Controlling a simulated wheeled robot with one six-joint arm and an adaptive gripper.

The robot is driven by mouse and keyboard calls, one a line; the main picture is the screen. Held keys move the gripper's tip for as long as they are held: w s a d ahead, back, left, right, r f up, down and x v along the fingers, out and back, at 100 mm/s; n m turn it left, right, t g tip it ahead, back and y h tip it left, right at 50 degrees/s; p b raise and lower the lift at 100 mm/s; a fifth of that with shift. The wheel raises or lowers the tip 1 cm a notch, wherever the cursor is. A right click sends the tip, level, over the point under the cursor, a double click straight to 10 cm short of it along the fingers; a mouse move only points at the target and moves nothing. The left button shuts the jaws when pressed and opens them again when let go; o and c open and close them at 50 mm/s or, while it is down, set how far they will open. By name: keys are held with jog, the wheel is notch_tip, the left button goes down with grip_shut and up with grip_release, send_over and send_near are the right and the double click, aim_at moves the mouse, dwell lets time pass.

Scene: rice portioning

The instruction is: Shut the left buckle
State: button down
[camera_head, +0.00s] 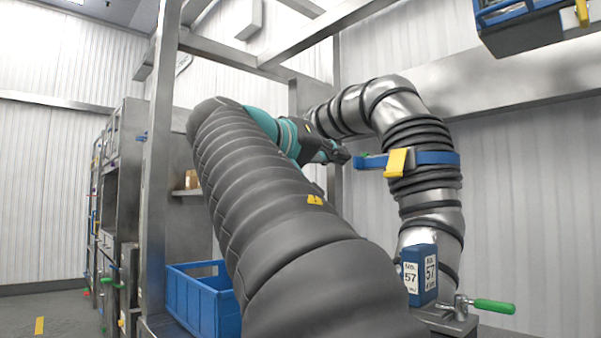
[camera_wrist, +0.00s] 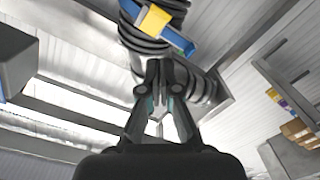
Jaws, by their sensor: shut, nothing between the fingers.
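A yellow buckle (camera_head: 396,163) sits on a blue strap (camera_head: 437,158) around a ribbed silver-and-black duct (camera_head: 425,190). The yellow part stands at a slant on the strap, and a blue end sticks out to its left. I cannot tell whether it is latched. The buckle also shows at the top of the wrist view (camera_wrist: 154,20), on the blue strap (camera_wrist: 181,42). My gripper (camera_head: 343,155) is shut and empty, just left of the strap's blue end and apart from the buckle. In the wrist view its fingertips (camera_wrist: 160,66) point up toward the duct, below the buckle.
A blue box labelled 57 (camera_head: 419,274) and a green-handled valve (camera_head: 492,306) are at lower right. A blue bin (camera_head: 200,301) stands at lower left. Metal frame beams surround the duct. A blue-framed unit (camera_head: 530,22) hangs at upper right.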

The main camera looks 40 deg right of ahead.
jog(key=m, duration=0.4)
jog(key=m+p, duration=0.2)
jog(key=m, duration=0.1)
send_near(392, 174)
jog(key=shift+g+y, duration=0.3)
jog(key=d, duration=0.7)
jog(key=shift+w, duration=0.2)
